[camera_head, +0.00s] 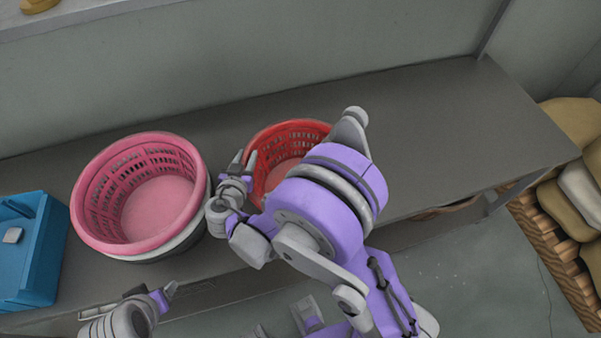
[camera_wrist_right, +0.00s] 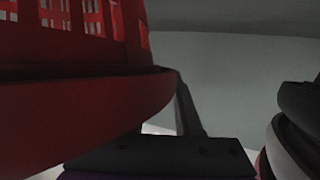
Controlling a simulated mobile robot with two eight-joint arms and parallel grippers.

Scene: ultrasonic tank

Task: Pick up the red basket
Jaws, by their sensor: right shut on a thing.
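The red basket (camera_head: 285,130) stands on the grey bench near its middle, and my right arm hides its right and front parts. It has slotted walls. My right gripper (camera_head: 243,163) is shut on the left rim of the red basket. In the right wrist view the basket's red wall and rim (camera_wrist_right: 80,110) fill the left side, very close to the camera. My left gripper (camera_head: 165,293) is at the lower left, in front of the bench and apart from the red basket. I cannot tell whether its fingers are open.
A pink basket (camera_head: 84,215), with a lighter and a darker rim below it, stands close to the left of my right gripper. A blue container (camera_head: 40,255) is at the far left. The bench (camera_head: 450,125) is clear to the right. Sacks (camera_head: 575,215) lie beyond its right end.

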